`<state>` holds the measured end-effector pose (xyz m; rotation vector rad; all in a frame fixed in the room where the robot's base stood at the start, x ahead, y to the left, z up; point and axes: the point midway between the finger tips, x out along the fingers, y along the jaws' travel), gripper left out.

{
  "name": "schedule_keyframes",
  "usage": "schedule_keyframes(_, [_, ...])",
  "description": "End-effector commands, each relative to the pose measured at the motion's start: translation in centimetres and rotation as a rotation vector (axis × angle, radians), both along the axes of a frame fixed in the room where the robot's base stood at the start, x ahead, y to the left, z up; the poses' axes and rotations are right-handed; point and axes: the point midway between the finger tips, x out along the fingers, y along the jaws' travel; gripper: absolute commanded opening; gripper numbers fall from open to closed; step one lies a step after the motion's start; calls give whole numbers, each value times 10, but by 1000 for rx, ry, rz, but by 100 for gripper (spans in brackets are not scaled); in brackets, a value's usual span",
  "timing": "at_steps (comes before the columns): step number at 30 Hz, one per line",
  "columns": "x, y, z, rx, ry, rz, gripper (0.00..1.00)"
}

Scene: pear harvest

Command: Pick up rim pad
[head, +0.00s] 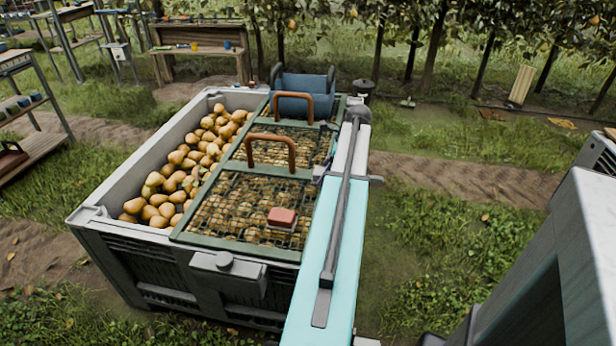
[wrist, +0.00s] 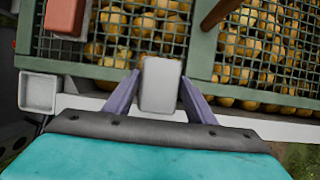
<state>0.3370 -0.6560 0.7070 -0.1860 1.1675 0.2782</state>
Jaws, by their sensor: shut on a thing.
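The rim pad (wrist: 160,95) is a light grey block with rounded corners in the wrist view. My gripper (wrist: 160,80) is shut on it, with one purple finger against each side. The pad is over the near rim of the pear bin, beside the green lid frame; I cannot tell whether it still touches the rim. In the head view my arm reaches along the right side of the bin (head: 88,214) and largely hides the gripper. The pad cannot be made out there.
Green-framed mesh lids (head: 185,236) with brown arched handles (head: 291,153) cover part of the bin's pears. A red block (head: 282,217) lies on the near mesh. A small grey open box (wrist: 38,93) sits left of the gripper.

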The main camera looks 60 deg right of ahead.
Motion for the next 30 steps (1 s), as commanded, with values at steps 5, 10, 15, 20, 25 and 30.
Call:
schedule_keyframes(5, [-24, -22, 3, 0, 0, -2, 27])
schedule_keyframes(10, [-36, -31, 5, -1, 0, -1, 27])
schedule_keyframes(15, [-41, -34, 5, 0, 0, 0, 27])
schedule_keyframes(20, [-41, -34, 5, 0, 0, 0, 27])
schedule_keyframes(25, [-41, -34, 5, 0, 0, -1, 27])
schedule_keyframes(30, [-41, -34, 5, 0, 0, -1, 27])
